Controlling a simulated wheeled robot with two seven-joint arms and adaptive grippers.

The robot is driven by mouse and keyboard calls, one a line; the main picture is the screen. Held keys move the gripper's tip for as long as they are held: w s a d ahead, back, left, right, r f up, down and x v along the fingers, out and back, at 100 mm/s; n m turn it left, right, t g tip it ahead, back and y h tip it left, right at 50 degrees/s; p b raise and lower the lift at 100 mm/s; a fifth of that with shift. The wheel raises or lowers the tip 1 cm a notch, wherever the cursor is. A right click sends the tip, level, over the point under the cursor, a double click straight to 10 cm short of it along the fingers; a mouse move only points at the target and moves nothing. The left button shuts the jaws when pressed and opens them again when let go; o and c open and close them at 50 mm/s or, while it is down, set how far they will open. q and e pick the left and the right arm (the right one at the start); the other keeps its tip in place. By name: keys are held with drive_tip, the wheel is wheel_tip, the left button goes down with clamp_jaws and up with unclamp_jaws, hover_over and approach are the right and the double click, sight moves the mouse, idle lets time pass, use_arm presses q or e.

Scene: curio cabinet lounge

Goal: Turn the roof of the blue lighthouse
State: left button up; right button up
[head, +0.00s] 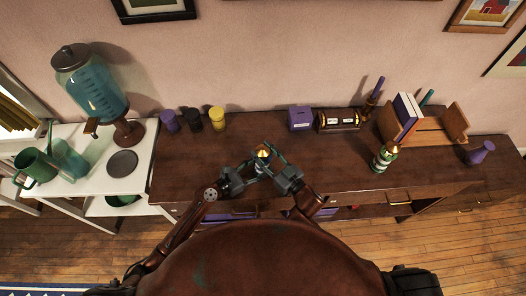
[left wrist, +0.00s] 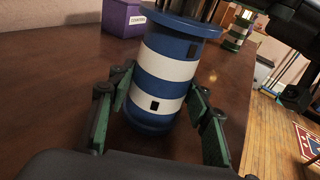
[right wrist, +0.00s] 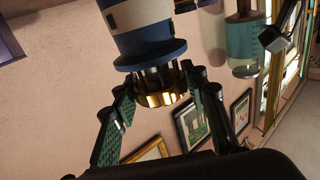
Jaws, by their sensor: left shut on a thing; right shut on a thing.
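The blue lighthouse (head: 263,164) stands on the brown cabinet top near its front edge. In the left wrist view its blue-and-white striped tower (left wrist: 165,70) sits between the green fingers of my left gripper (left wrist: 160,88), which is shut on it. In the right wrist view, where it looks upside down, its gold roof (right wrist: 160,99) lies between the fingers of my right gripper (right wrist: 156,78), shut on the roof end below the dark lantern posts. In the head view both grippers meet around the lighthouse and hide most of it; the gold roof (head: 264,153) shows on top.
A green-and-white lighthouse (head: 383,158) stands to the right. Along the back are purple, black and yellow canisters (head: 217,118), a purple box (head: 301,118), a dark cylinder device (head: 338,120) and a book rack (head: 430,128). A water dispenser (head: 95,90) stands on the white table at left.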

drive_tip(key=shift+a+r+m+t+h, duration=0.1)
drive_tip(key=shift+m+t+h, duration=0.35)
drive_tip(key=shift+m+h, duration=0.25)
drive_tip(key=shift+a+r+m+t+h, duration=0.1)
drive_tip(key=shift+m+t+h, duration=0.4)
drive_tip(key=shift+h, duration=0.3)
drive_tip(key=shift+d+f+m+h, duration=0.15)
drive_tip(key=shift+m+h, duration=0.15)
drive_tip(key=shift+h, duration=0.3)
drive_tip(key=o, duration=1.2)
drive_tip(key=shift+s+d+f, duration=0.1)
drive_tip(key=v, duration=1.2)
